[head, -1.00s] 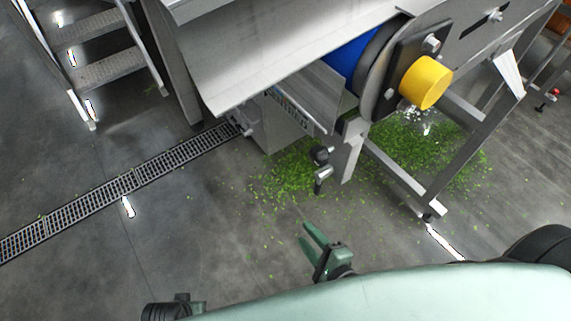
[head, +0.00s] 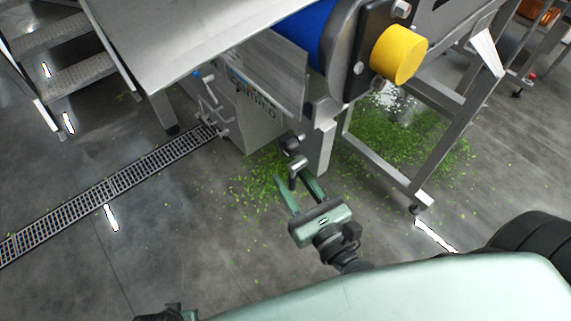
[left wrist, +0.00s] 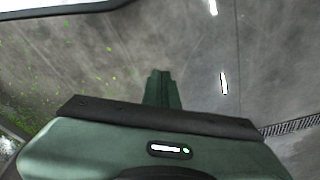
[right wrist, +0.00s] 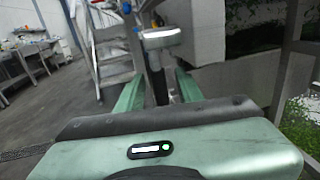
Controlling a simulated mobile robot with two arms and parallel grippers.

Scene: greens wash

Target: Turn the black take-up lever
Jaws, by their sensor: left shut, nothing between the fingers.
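The black take-up lever (head: 292,183) hangs below a short metal hub at the lower end of the conveyor frame. My right gripper (head: 297,186) is open, with its two green fingers reaching up on either side of the lever. In the right wrist view the black lever (right wrist: 158,85) stands between the spread fingers (right wrist: 158,88), below a pale metal end piece (right wrist: 160,36). I cannot tell whether a finger touches it. My left gripper (left wrist: 162,82) is shut and empty over bare floor in the left wrist view.
The conveyor's metal leg (head: 321,148) stands close on the right, with a yellow cap (head: 399,55) above. Steps (head: 85,85) stand at left.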

